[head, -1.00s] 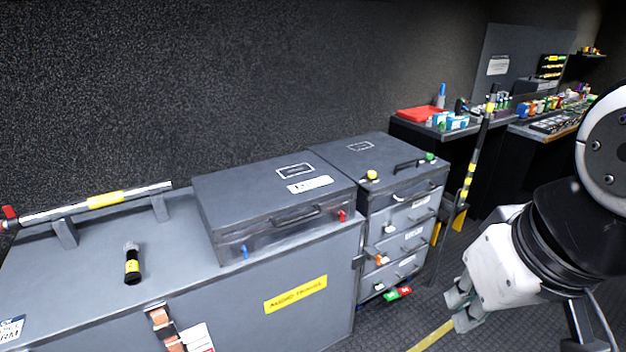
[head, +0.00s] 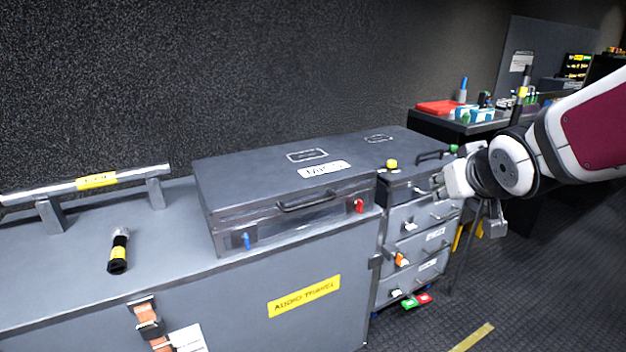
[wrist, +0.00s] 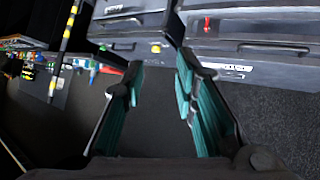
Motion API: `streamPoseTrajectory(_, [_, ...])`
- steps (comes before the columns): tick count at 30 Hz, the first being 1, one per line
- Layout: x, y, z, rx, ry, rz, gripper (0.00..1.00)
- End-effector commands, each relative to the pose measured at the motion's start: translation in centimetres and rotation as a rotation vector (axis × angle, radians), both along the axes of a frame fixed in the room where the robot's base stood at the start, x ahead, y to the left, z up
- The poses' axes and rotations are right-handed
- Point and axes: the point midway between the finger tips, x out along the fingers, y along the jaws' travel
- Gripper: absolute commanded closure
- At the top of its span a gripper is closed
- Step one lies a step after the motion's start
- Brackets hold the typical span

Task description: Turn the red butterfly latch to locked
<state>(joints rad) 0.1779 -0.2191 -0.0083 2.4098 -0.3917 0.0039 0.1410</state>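The red butterfly latch (head: 359,206) is on the front face of a dark grey case (head: 285,185), right of its handle. It appears upright. It also shows in the wrist view (wrist: 207,24), near the top. My gripper (head: 440,186) is in front of the drawer unit, to the right of the latch and apart from it. In the wrist view my gripper (wrist: 160,62) has its two teal-padded fingers spread with nothing between them. A blue latch (head: 246,240) is on the left of the same case front.
The case stands on a grey trunk (head: 235,300) labelled in yellow. A flashlight (head: 119,250) and a rail (head: 95,181) are at left. The drawer unit (head: 412,235) has a yellow knob (head: 391,163) on top. The floor (head: 520,290) at right is open.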

Motion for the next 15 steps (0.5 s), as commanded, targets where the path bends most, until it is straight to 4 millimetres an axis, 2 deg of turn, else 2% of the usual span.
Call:
streamPoseTrajectory(1, [2.5, -0.4, -2.7, -0.004, -0.033, 0.020, 0.73])
streamPoseTrajectory(6, [8.9, -0.6, -7.3, 0.006, -0.180, 0.125, 0.73])
streamPoseTrajectory(12, [14.1, 0.2, -13.7, 0.075, -0.339, 0.272, 0.73])
streamPoseTrajectory(15, [15.6, 0.7, -17.1, 0.133, -0.414, 0.346, 0.73])
